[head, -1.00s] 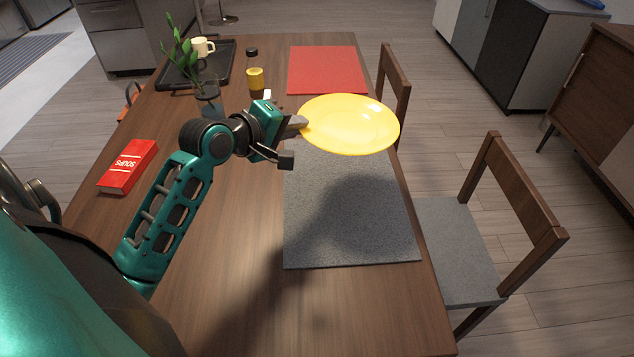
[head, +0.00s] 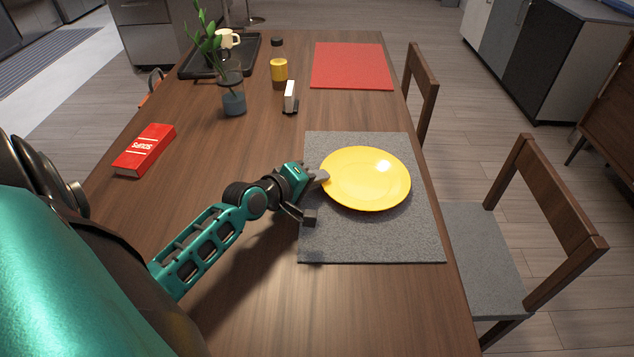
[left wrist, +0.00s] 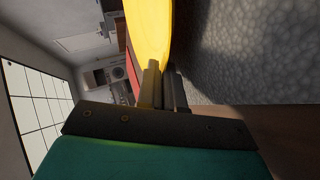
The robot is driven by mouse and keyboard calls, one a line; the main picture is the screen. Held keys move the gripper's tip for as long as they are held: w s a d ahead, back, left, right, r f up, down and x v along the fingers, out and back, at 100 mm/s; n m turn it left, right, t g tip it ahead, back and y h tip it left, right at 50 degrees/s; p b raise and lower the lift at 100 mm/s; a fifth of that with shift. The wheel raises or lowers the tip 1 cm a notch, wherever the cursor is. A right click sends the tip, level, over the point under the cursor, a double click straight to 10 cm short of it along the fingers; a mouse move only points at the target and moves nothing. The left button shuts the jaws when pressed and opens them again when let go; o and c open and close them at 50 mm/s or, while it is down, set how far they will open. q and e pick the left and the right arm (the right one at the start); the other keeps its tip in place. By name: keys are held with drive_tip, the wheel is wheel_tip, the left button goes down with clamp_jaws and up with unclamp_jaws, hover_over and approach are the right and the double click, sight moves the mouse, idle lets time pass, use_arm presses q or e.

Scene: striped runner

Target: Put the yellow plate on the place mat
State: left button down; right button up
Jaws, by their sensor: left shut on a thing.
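The yellow plate (head: 366,178) is over the grey place mat (head: 372,240), in its upper middle part. My left gripper (head: 318,177) is shut on the plate's left rim. In the left wrist view the plate (left wrist: 150,30) shows edge-on between the fingers (left wrist: 160,88), with the grey mat (left wrist: 245,50) to its right and a dark shadow between them. The plate looks close to the mat; I cannot tell whether it touches. My right gripper is in neither view.
A red mat (head: 352,66) lies at the table's far end. A vase with a plant (head: 233,95), a small white-and-black item (head: 290,97), a yellow-filled bottle (head: 279,68), a black tray (head: 245,57) with a mug (head: 227,39) and a red book (head: 145,150) stand left. Chairs (head: 555,220) line the right edge.

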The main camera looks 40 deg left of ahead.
use_arm(q)
drive_tip(key=c, duration=1.6)
unclamp_jaws()
drive_tip(key=shift+f, duration=0.1)
drive_tip(key=shift+o, duration=0.2)
drive_tip(key=p+v, duration=0.2)
drive_tip(key=v, duration=1)
